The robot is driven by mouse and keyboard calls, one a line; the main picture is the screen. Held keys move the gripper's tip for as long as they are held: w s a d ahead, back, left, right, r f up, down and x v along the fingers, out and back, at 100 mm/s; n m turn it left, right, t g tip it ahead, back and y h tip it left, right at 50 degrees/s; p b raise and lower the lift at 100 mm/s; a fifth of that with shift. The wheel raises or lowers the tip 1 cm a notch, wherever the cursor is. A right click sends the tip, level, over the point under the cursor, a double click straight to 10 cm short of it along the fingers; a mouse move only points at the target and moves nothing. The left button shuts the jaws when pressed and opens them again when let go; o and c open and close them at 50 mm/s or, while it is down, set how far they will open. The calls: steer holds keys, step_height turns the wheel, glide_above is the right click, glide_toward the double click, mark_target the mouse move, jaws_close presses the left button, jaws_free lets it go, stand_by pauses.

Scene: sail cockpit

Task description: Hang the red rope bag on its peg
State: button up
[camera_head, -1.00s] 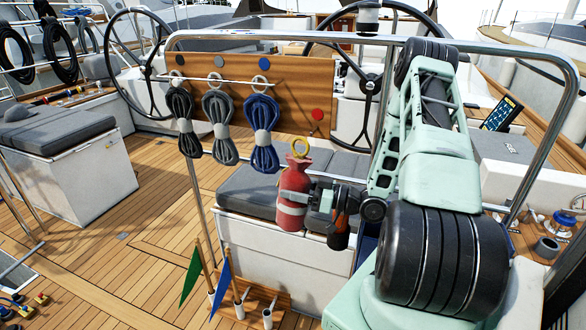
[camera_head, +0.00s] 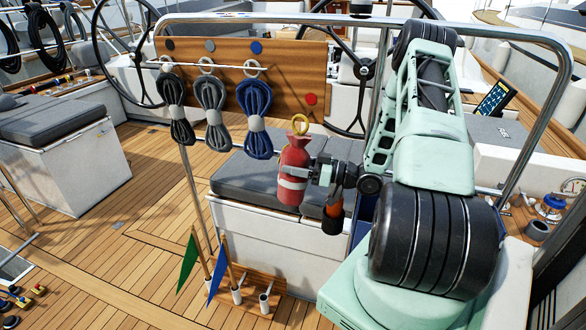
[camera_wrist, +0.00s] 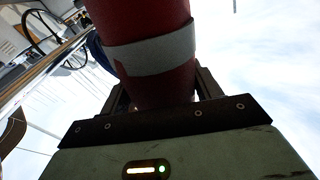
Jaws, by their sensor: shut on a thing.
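My gripper (camera_head: 303,178) is shut around the bag's body from the right. In the wrist view the red bag (camera_wrist: 148,88) with its pale band stands between the fingers. The ring is out of that view. I cannot make out the peg under the red disc.
Black, grey and blue rope coils (camera_head: 213,108) hang by rings on the board, left of the bag. Green and blue flags (camera_head: 222,272) stand below in a wooden holder. A steel rail (camera_head: 350,26) arches over the board; a grey-cushioned seat (camera_head: 245,178) lies behind the bag.

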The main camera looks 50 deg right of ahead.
steer(key=shift+w+d+f+b, duration=0.25)
steer(key=shift+w+d, duration=0.1)
steer(key=shift+d, duration=0.45)
steer(key=shift+w+d+f+b, duration=0.2)
steer(key=shift+w+d+b, duration=0.1)
steer(key=shift+d, duration=0.5)
steer(key=shift+w+d+f+b, duration=0.25)
steer(key=shift+w+d, duration=0.1)
steer(key=shift+d, duration=0.45)
steer(key=o, duration=1.3)
steer(key=shift+s+d, duration=0.1)
